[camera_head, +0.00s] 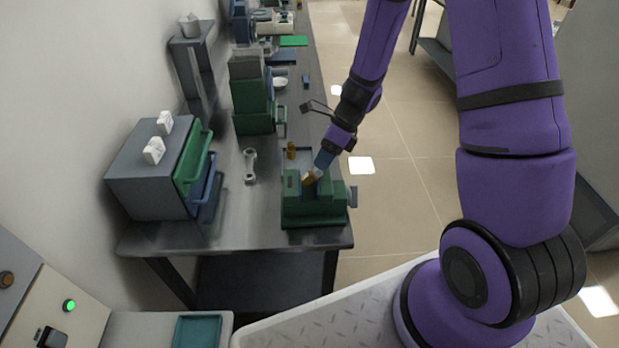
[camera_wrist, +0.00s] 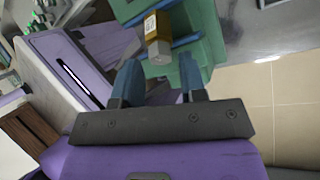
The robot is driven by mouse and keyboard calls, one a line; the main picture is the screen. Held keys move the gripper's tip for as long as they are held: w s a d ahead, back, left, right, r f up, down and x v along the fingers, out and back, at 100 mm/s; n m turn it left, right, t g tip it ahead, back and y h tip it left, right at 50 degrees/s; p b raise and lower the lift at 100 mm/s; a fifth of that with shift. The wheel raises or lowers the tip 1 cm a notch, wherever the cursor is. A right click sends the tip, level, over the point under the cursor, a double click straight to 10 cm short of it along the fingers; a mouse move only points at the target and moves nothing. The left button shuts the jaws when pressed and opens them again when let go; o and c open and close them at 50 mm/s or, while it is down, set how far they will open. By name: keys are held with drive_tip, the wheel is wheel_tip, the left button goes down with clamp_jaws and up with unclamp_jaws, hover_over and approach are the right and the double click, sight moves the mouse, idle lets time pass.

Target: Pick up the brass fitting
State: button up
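A brass-coloured piece (camera_head: 309,178) sits at the green vise (camera_head: 315,208) on the bench, right by the fingertips of my gripper (camera_head: 318,168). In the wrist view a brass-coloured piece (camera_wrist: 157,36) with a pale patch and a grey end lies just beyond my fingertips (camera_wrist: 158,72), over the green body. The two blue fingers are apart, with nothing between them. A second, smaller brass-coloured piece (camera_head: 291,150) stands upright behind the vise. I cannot tell for certain which of the two is the fitting.
A wrench (camera_head: 250,166) lies left of the vise. A grey drawer cabinet (camera_head: 150,185) with open green and blue drawers stands at the left. A green machine (camera_head: 252,100) stands behind. Open floor lies to the right of the bench (camera_head: 240,234).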

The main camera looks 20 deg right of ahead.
sight(310, 178)
drive_tip(key=shift+x, duration=1.3)
drive_tip(key=shift+c, duration=0.4)
clamp_jaws()
drive_tip(key=shift+r, duration=0.1)
